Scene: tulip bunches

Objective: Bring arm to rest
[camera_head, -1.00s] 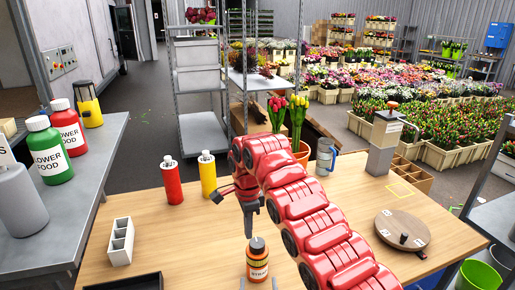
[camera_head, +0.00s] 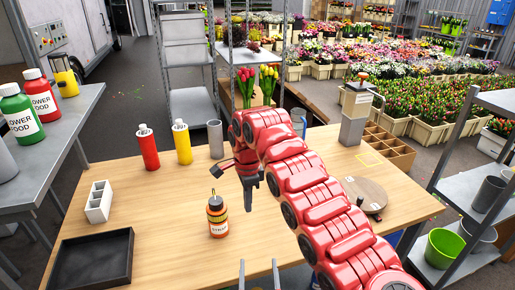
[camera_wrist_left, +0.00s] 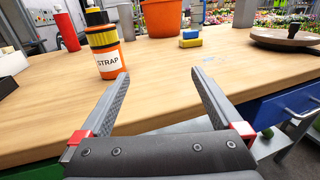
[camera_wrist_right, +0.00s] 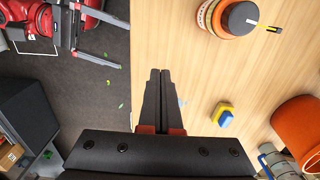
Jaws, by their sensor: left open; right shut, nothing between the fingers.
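My right arm (camera_head: 305,180) comes in from the right over the table. Its gripper (camera_head: 248,207) points down, shut and empty, right of the orange STRAP bottle (camera_head: 217,220). In the right wrist view the two fingers (camera_wrist_right: 160,72) are pressed together beside the table's edge. My left gripper (camera_head: 259,266) shows at the bottom of the head view, in front of the table. In the left wrist view its fingers (camera_wrist_left: 160,76) are spread and empty at the table's near edge. The STRAP bottle (camera_wrist_left: 108,62) stands upright beyond the left finger, apart from it.
The wooden table (camera_head: 165,215) holds a black tray (camera_head: 92,262), a white divided holder (camera_head: 98,202), red (camera_head: 148,148) and yellow (camera_head: 182,144) bottles and a round turntable (camera_head: 362,195). A blue-yellow block (camera_wrist_right: 223,114) lies near the right gripper. The table's front middle is clear.

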